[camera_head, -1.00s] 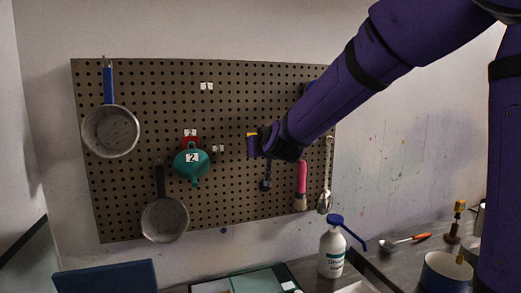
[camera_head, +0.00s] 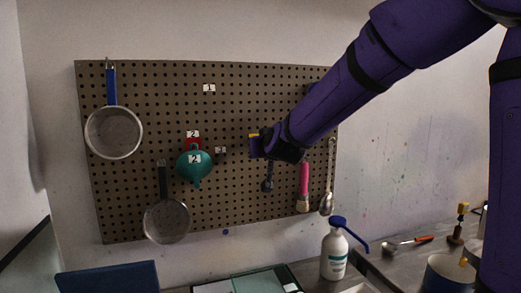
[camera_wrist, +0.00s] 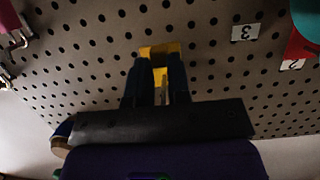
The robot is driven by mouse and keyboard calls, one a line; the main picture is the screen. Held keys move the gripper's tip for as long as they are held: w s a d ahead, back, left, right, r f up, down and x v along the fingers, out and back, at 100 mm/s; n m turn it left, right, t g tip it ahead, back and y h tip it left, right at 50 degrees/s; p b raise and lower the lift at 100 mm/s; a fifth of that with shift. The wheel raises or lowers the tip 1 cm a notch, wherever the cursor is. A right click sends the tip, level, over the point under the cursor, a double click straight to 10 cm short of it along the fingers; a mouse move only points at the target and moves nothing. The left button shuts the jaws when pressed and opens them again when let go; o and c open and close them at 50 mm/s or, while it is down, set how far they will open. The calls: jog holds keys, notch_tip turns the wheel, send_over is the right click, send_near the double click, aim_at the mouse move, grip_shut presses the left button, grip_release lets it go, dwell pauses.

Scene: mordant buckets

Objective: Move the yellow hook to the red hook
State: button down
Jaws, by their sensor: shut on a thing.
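The yellow hook (camera_wrist: 160,50) is between the fingertips of my gripper (camera_wrist: 158,80) in the wrist view, close to the pegboard. I cannot tell whether it touches the board. In the head view a bit of yellow hook (camera_head: 253,137) shows at the tip of my gripper (camera_head: 256,147), which is shut on it. The red hook (camera_head: 193,144) is on the board to the left, below a "2" label. A teal funnel (camera_head: 194,170), also labelled "2", hangs there and hides its lower part. Part of the red hook (camera_wrist: 300,47) shows at the wrist view's right edge.
The pegboard (camera_head: 130,215) also carries a blue-handled pan (camera_head: 113,132), a dark pan (camera_head: 167,222), a pink-handled brush (camera_head: 303,187) and a spoon (camera_head: 327,203). A "3" label (camera_head: 220,149) lies between gripper and funnel.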

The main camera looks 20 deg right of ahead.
jog(key=shift+w, duration=1.1)
dwell(0.6)
jog(key=c, duration=1)
grip_release()
jog(key=v, duration=1)
jog(key=shift+s, duration=0.35)
jog(key=shift+r, duration=0.1)
jog(key=s+d+f+g, duration=0.2)
jog(key=s+g, duration=0.1)
jog(key=s, duration=0.6)
jog(key=s+d+f+g, duration=0.2)
jog(key=s+g, duration=0.1)
jog(key=s, duration=0.7)
jog(key=s+d+f+g, duration=0.3)
jog(key=s, duration=0.7)
jog(key=shift+s+g, duration=0.25)
jog(key=shift+g, duration=0.05)
